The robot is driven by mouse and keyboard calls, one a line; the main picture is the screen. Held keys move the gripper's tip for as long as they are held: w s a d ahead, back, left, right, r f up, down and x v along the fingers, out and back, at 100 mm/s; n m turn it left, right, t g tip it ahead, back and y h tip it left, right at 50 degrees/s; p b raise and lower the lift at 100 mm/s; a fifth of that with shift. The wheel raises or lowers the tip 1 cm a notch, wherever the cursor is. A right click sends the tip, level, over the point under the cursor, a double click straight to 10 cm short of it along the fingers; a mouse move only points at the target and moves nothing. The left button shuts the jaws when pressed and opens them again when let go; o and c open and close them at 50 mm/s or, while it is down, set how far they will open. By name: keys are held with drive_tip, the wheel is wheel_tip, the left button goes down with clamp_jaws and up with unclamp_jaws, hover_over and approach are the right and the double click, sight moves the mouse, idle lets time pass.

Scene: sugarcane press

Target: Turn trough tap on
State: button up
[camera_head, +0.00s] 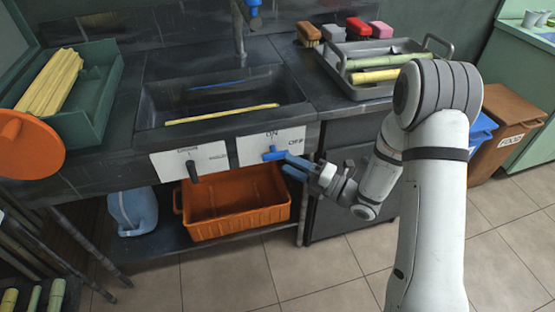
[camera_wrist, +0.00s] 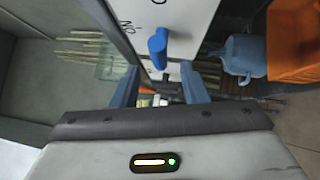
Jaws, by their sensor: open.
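The blue tap handle (camera_head: 274,154) sticks out from a white plate (camera_head: 262,148) on the front of the sink trough (camera_head: 150,113). The plate reads ON at its top and OFF at its right. The handle looks roughly level, but its exact setting is hard to tell. My gripper (camera_head: 289,163) is open just right of the handle, its blue fingers close to it. In the wrist view the handle (camera_wrist: 158,46) lies ahead, in line with the gap between the fingertips of my gripper (camera_wrist: 159,70). Contact cannot be made out.
A second white plate (camera_head: 215,158) with a dark lever (camera_head: 192,172) is to the left. An orange crate (camera_head: 235,219) and a blue jug (camera_head: 133,211) stand on the shelf below. A metal tray (camera_head: 355,93) with cane sits on the counter at right.

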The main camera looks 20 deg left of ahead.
sight(274, 154)
drive_tip(key=x, duration=0.6)
drive_tip(key=shift+w+a, duration=0.1)
